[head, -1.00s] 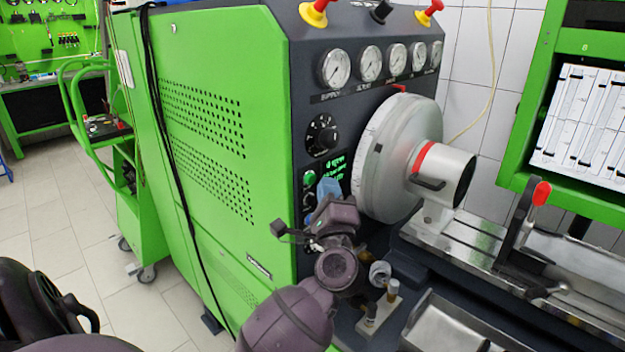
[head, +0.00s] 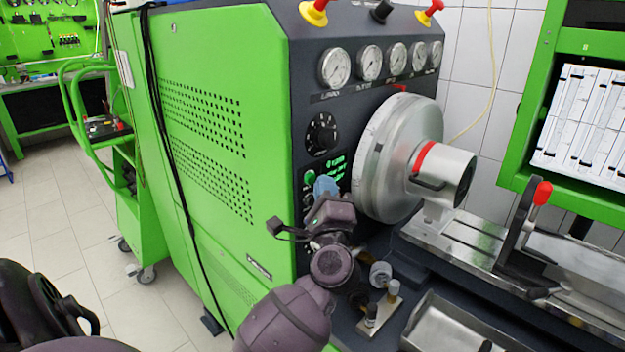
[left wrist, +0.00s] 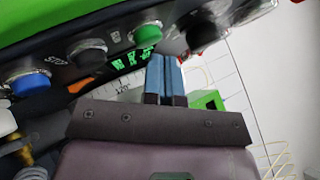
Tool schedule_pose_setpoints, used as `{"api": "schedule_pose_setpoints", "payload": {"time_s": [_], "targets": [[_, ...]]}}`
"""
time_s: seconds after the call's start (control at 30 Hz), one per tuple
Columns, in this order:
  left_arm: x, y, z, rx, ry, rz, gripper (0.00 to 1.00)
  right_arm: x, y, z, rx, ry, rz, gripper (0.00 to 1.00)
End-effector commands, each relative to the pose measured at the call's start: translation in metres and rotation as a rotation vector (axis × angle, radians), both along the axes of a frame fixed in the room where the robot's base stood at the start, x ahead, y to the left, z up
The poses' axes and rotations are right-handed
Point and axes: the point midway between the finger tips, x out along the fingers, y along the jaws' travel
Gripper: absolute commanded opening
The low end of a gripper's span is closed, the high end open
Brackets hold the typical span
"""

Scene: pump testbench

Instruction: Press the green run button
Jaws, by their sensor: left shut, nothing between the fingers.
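The green run button (head: 310,178) sits on the dark front panel, left of the lit green display. In the left wrist view the green button (left wrist: 147,34) shows whole, just above and left of the fingertips. My left gripper (head: 325,186) has blue fingers, which lie together with nothing between them. It is close to the panel, just right of and slightly below the button in the head view. In the left wrist view the fingers (left wrist: 165,62) point up toward the panel, in front of the display. I cannot tell the exact gap to the panel. My right gripper is not in view.
Beside the green button are a dark button (left wrist: 87,53), a blue button (left wrist: 30,82) and a black knob (left wrist: 205,25). The large silver drum (head: 398,155) stands close right of my left gripper. Small fittings (head: 380,300) stand below it.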

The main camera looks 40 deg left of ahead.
Motion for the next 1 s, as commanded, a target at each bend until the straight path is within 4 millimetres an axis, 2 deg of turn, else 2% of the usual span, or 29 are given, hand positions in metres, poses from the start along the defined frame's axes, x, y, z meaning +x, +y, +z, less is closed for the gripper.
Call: {"api": "schedule_pose_setpoints", "payload": {"time_s": [0.43,1.0], "targets": [[0.000,0.003,0.000,0.000,0.000,0.000,0.00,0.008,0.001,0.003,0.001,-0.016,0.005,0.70],[0.001,0.009,0.000,-0.001,0.000,0.001,0.00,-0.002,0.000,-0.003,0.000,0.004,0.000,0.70]]}}
